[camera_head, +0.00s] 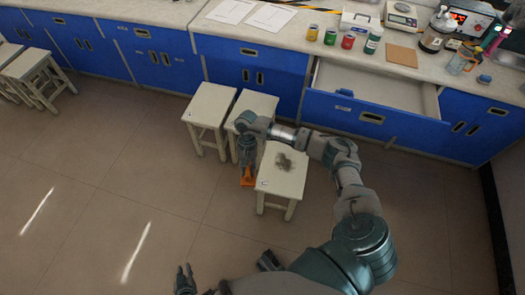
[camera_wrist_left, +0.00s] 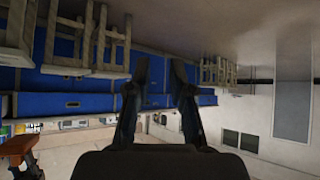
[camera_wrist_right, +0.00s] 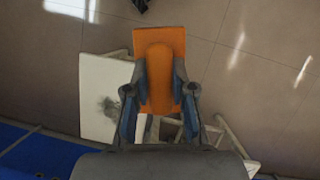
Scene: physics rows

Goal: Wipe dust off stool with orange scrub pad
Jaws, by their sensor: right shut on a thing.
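The dusty stool (camera_head: 281,185) is pale with a square seat. A dark grey dust patch (camera_head: 285,162) lies on its seat, and the seat also shows in the right wrist view (camera_wrist_right: 100,75). My right gripper (camera_head: 247,168) is shut on the orange scrub pad (camera_head: 247,181) and points down just left of the stool. In the right wrist view the pad (camera_wrist_right: 160,45) sticks out between the fingers, beside the seat and apart from the dust. My left gripper (camera_head: 184,280) is low in the head view, away from the stool, with its fingers apart and empty (camera_wrist_left: 158,75).
Two more stools (camera_head: 209,103) stand close behind the dusty one, and others (camera_head: 28,65) are at far left. Blue cabinets (camera_head: 150,52) line the back, with an open drawer (camera_head: 375,90). The counter holds cans (camera_head: 330,36) and lab items. Floor to the left is clear.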

